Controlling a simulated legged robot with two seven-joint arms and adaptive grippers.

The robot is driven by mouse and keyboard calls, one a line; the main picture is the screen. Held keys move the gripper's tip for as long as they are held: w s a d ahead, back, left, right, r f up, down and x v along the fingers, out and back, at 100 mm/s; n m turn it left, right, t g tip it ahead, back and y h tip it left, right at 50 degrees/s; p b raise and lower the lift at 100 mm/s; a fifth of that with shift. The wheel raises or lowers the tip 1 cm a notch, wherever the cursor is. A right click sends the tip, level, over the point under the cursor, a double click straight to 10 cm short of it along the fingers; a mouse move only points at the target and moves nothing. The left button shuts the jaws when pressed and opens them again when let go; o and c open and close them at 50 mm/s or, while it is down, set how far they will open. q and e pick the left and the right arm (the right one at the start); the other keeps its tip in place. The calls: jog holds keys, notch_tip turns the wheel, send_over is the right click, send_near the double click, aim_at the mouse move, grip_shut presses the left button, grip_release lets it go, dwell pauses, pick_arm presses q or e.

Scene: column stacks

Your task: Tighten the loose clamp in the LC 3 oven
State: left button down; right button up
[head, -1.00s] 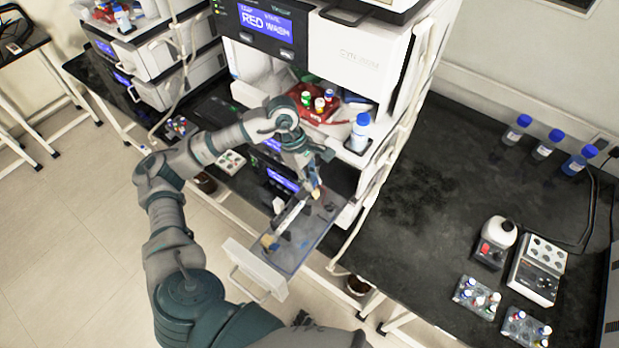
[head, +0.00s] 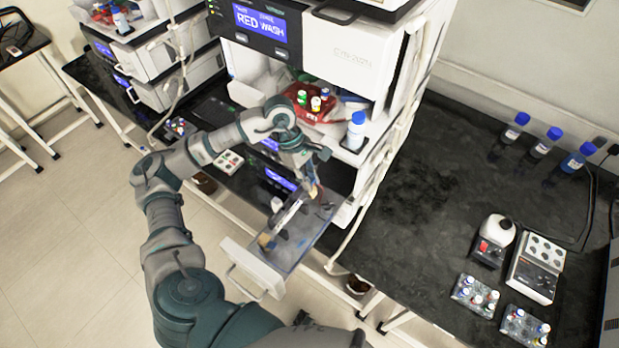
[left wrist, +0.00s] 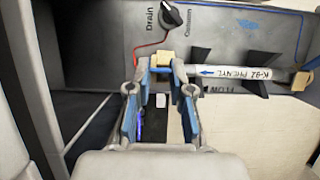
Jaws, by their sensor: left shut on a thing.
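The oven drawer (head: 262,268) is pulled out below the stack, with its grey tray (left wrist: 100,35) exposed. A white column (left wrist: 235,74) marked K-92 PHENYL with a blue arrow lies along the tray; it also shows in the head view (head: 287,214). A tan end fitting (left wrist: 164,58) is at its near-valve end, another tan fitting (left wrist: 303,80) at the other end. Black clips (left wrist: 263,62) stand beside the column. My left gripper (left wrist: 162,72), also in the head view (head: 312,188), is shut on the first tan fitting. My right gripper is not in view.
A black knob (left wrist: 171,15) marked Drain and Column is above the fitting. A red tube (left wrist: 150,46) runs to the fitting; a blue tube (left wrist: 299,35) is at the right.

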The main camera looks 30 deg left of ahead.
pick_arm(q)
jog(key=shift+w+a+r, duration=0.1)
jog(key=shift+r, duration=0.1)
dwell(0.4)
jog(key=c, duration=1)
grip_release()
jog(key=shift+c, duration=0.2)
jog(key=shift+a+f, duration=0.1)
jog(key=v, duration=1.2)
